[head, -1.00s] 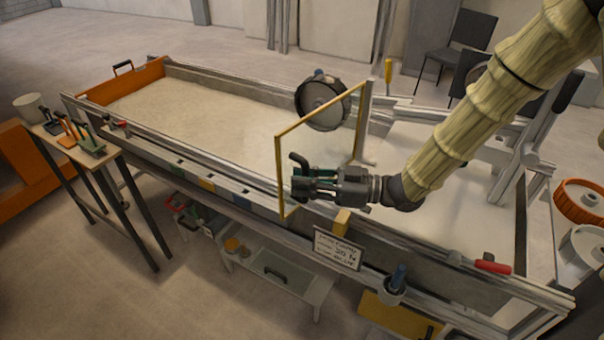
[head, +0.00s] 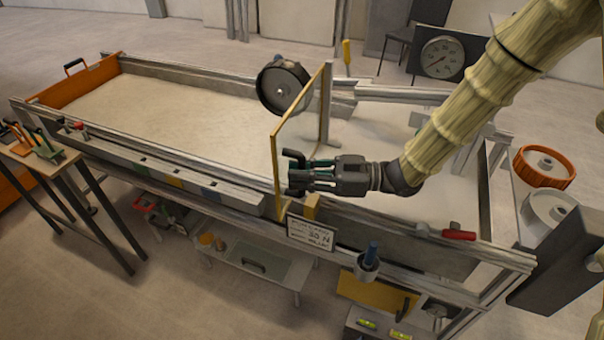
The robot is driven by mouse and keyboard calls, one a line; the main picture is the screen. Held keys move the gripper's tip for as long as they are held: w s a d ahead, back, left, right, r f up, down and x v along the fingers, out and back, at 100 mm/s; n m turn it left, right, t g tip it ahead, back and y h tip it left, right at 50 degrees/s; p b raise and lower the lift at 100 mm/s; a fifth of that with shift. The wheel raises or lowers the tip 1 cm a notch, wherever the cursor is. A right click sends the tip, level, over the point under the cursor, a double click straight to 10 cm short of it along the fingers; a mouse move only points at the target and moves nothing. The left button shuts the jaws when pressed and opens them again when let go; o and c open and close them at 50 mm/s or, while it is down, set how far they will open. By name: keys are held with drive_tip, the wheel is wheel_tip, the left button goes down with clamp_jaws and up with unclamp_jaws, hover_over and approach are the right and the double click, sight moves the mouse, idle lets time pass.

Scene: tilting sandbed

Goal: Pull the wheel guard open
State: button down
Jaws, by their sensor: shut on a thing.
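The wheel guard (head: 274,160) is an upright panel with a thin yellow frame, standing across the sandbed near its middle. Its far edge is by a grey upright post (head: 327,105). A dark wheel (head: 283,86) stands behind the guard, partly covered by its frame. My gripper (head: 293,174) is at the guard's near edge, shut on the guard, with its fingers pointing left. The exact grip is hard to make out because the fingers cover it.
The sandbed (head: 180,115) stretches left to an orange end wall (head: 85,78). A sign (head: 310,233) hangs on the near rail, with a blue-handled tool in a cup (head: 368,264) to its right. A red-handled tool (head: 459,235) lies on the rail. A tool table (head: 68,168) stands at left.

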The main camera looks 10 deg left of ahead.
drive_tip(key=shift+w+r, duration=0.1)
drive_tip(key=c, duration=1.7)
unclamp_jaws()
drive_tip(key=shift+d, duration=0.1)
drive_tip(key=d, duration=0.8)
drive_tip(key=w+d, duration=0.1)
drive_tip(key=d, duration=0.2)
drive_tip(key=shift+w+d, duration=0.1)
drive_tip(key=shift+d, duration=0.3)
drive_tip(key=shift+d, duration=0.1)
